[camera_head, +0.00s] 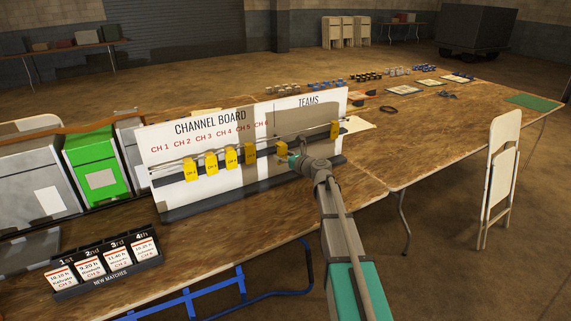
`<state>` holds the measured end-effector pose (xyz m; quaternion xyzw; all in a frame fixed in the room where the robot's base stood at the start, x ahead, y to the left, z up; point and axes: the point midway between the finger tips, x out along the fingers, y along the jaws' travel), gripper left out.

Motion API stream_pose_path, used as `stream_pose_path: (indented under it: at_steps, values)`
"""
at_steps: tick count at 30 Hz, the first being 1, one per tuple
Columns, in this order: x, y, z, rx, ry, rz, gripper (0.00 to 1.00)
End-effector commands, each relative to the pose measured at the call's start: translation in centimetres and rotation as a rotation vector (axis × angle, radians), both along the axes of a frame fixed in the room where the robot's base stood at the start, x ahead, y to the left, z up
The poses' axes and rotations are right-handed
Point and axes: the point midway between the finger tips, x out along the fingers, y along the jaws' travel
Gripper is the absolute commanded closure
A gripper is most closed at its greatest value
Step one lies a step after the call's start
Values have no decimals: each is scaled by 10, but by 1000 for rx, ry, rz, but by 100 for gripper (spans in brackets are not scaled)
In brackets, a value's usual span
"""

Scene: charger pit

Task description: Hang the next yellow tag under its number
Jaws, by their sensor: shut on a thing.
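The white channel board (210,182) stands on the long wooden table, with red labels CH 1 to CH 6 in a row under its title. A thin rail crosses its front below the labels. Several yellow tags (231,159) hang along the rail's left and middle part. One more yellow tag (334,130) is at the rail's right end, under TEAMS. My gripper (287,155) is in front of the board, right of the hanging row, shut on a yellow tag (281,148). The jaws partly hide this tag; its number is unreadable, and I cannot tell whether it touches the rail.
A NEW MATCHES card stand (105,269) is at the table's front left. A green case (97,162) and grey cases stand behind it. A folding chair (498,178) is at the right. Small items line the far table. The table in front of the board is mostly clear.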

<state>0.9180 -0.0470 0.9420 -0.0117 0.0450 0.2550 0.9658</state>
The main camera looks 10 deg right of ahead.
Motion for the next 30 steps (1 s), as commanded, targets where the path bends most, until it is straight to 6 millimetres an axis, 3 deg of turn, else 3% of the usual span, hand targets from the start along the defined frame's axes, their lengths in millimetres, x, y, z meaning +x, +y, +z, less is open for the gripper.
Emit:
stream_pose_path:
  at_steps: [5,18,30]
  values:
    - [-5,5,0,-1,3,-8,81]
    - [-58,3,3,-6,21,-191,81]
    - [-58,2,3,-7,22,-206,81]
